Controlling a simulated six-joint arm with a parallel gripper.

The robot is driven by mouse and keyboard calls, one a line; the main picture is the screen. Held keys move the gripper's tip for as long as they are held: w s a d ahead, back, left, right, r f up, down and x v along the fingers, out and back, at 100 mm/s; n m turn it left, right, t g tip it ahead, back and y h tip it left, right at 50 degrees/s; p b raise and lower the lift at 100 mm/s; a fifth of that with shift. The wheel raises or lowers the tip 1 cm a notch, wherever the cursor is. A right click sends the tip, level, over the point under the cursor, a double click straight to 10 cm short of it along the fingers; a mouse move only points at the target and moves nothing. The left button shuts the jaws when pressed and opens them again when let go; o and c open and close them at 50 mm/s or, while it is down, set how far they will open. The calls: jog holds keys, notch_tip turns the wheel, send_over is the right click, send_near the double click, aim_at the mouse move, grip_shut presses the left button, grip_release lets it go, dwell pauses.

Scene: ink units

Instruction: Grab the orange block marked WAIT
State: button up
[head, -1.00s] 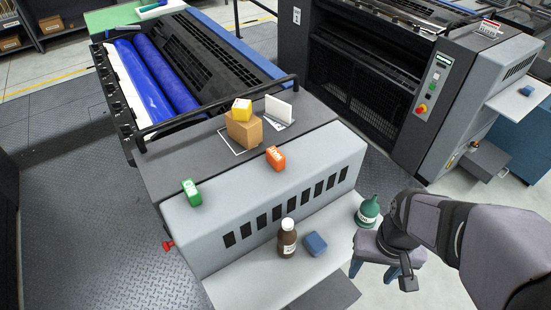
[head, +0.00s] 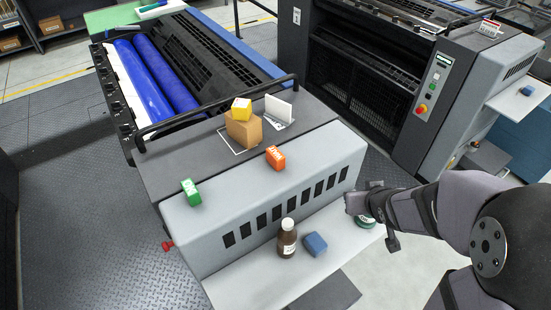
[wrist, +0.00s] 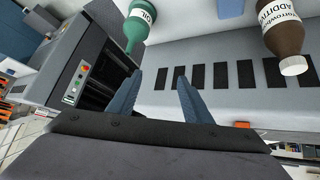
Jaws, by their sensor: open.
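The orange block marked WAIT (head: 275,158) sits on the front edge of the grey machine top, in the middle of the head view. My gripper (head: 358,203) is to the right of it and apart from it, over the right end of the light ledge. In the wrist view my gripper (wrist: 157,95) shows two blue fingers spread apart with nothing between them. A small orange patch at the lower right there is too cut off to identify surely.
On the ledge are a brown bottle (head: 287,238), a blue block (head: 315,244) and a green bottle (head: 367,222), partly hidden by my gripper. A black rail (head: 215,112) crosses behind.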

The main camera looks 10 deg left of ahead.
jog(key=w+a+r+n+t+y, duration=0.2)
jog(key=w+a+y, duration=0.15)
jog(key=a, duration=0.25)
jog(key=n+y+b, duration=0.3)
jog(key=n+y, duration=0.1)
jog(key=y, duration=0.4)
send_near(281, 160)
jog(key=shift+t, duration=0.3)
jog(key=w+a, duration=0.1)
jog(key=a, duration=0.1)
jog(key=w+a+r, duration=0.1)
jog(key=w+a, duration=0.1)
jog(key=shift+a+r, duration=0.1)
jog(key=shift+s+a+f+t+y+b, duration=0.2)
jog(key=shift+f+t+b, duration=0.1)
jog(key=shift+f+b, duration=0.15)
jog(key=shift+s+a+f+t+y+b, duration=0.1)
jog(key=shift+s+f+t+y+b, duration=0.1)
jog(key=shift+f+t+b, duration=0.15)
jog(key=shift+w+d+f+t+h, duration=0.2)
jog(key=shift+d+f+t+h, duration=0.15)
jog(key=shift+f, duration=0.15)
jog(key=shift+p+x, duration=0.6)
jog(key=shift+x, duration=1)
jog(key=shift+p+x, duration=0.9)
jog(key=shift+x, duration=1.2)
jog(key=shift+f, duration=0.1)
jog(key=c, duration=1.1)
